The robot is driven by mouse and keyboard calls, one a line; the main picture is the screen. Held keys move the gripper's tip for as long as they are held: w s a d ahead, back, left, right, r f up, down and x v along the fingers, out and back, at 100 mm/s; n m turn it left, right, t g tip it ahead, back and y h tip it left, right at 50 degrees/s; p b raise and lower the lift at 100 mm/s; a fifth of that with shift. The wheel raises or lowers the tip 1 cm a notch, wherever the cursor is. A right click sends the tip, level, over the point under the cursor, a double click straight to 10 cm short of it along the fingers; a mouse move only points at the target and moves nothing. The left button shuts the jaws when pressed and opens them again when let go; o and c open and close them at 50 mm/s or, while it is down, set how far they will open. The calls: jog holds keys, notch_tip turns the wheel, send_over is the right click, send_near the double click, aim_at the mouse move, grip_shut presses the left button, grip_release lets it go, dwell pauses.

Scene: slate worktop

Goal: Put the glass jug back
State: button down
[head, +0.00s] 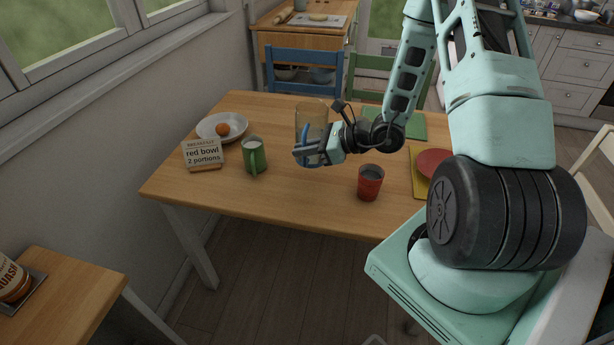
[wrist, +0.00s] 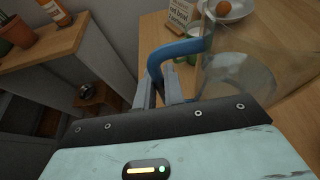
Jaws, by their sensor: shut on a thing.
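The glass jug (head: 312,115) is a clear vessel with a blue handle (wrist: 178,50), seen over the wooden table. In the wrist view the grey fingers (wrist: 160,88) close around the lower part of the handle, and the clear body (wrist: 255,60) stands to the right. The jug looks upright in the head view. I cannot tell whether its base touches the table.
A side table (head: 80,285) holds a bottle on a tray.

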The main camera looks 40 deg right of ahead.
jog(key=shift+f+p, duration=0.4)
jog(key=shift+f, duration=3.45)
jog(key=shift+f, duration=0.15)
jog(key=c, duration=1.5)
grip_release()
